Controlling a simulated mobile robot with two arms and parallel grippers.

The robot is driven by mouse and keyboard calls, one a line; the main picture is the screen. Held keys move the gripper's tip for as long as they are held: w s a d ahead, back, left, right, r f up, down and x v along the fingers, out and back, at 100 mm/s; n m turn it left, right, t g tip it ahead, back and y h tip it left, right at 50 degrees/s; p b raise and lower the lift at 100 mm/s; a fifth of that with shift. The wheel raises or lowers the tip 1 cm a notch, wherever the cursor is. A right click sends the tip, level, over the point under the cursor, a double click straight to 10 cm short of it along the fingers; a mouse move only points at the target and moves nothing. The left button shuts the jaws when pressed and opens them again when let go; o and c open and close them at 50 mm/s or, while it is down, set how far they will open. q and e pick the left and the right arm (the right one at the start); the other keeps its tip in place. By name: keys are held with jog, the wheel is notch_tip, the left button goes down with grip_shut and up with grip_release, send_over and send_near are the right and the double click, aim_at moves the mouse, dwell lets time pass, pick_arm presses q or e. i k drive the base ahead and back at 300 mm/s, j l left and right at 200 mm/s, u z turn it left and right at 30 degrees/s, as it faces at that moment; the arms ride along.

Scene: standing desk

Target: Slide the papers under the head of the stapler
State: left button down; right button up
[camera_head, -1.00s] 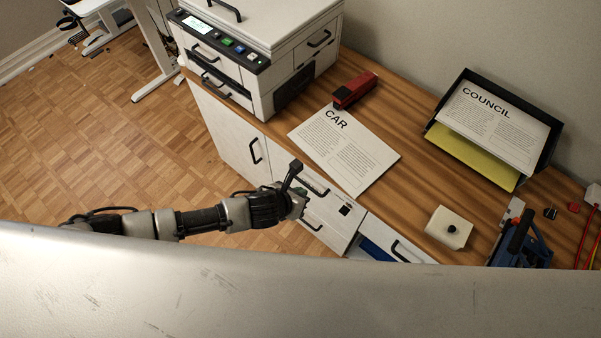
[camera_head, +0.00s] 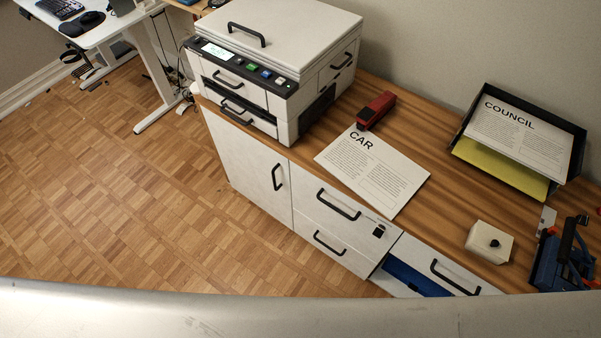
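The papers (camera_head: 373,175), with the heading CAR, lie flat on the wooden desk top near its front edge. The red stapler (camera_head: 375,110) lies on the desk just behind the papers' top edge, close to the printer. From this angle I cannot tell whether the paper edge touches the stapler or reaches under its head. Neither of my grippers is in view.
A large printer (camera_head: 271,75) stands left of the stapler. A black tray (camera_head: 575,152) holds COUNCIL papers and yellow sheets. A white block with a black knob (camera_head: 489,242) and a blue tool (camera_head: 563,262) stand at right. A blue-lined drawer (camera_head: 405,277) is partly open.

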aim_at(372, 167)
jog(key=j+z, duration=0.75)
jog(key=k+j+z, duration=0.15)
jog(key=z, duration=0.2)
jog(key=j, duration=0.15)
